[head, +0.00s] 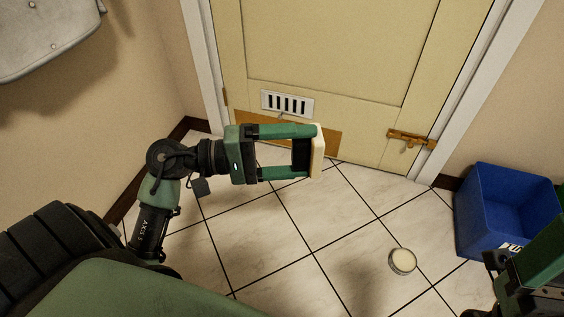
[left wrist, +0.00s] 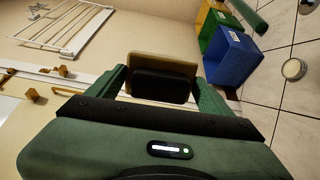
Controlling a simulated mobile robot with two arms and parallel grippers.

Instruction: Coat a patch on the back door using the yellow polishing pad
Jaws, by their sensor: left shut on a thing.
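The back door (head: 330,45) is pale yellow and shut, with a white vent (head: 287,103), an orange-brown plate along its bottom and a brass bolt (head: 409,139) low on the right. My left gripper (head: 305,152) is shut on the yellow polishing pad (head: 318,150), a pale yellow slab with a black block behind it. The pad also shows in the left wrist view (left wrist: 160,60). In the head view the pad overlaps the lower door; whether it touches is unclear. My right gripper (head: 508,275) is partly in view at the lower right; its fingertips are unclear.
A round open tin (head: 402,261) with pale contents stands on the tiled floor. A blue bin (head: 505,208) stands by the right wall. Green and yellow bins (left wrist: 214,28) and a white rack (left wrist: 65,28) show in the left wrist view. A grey-white basin (head: 45,35) is upper left.

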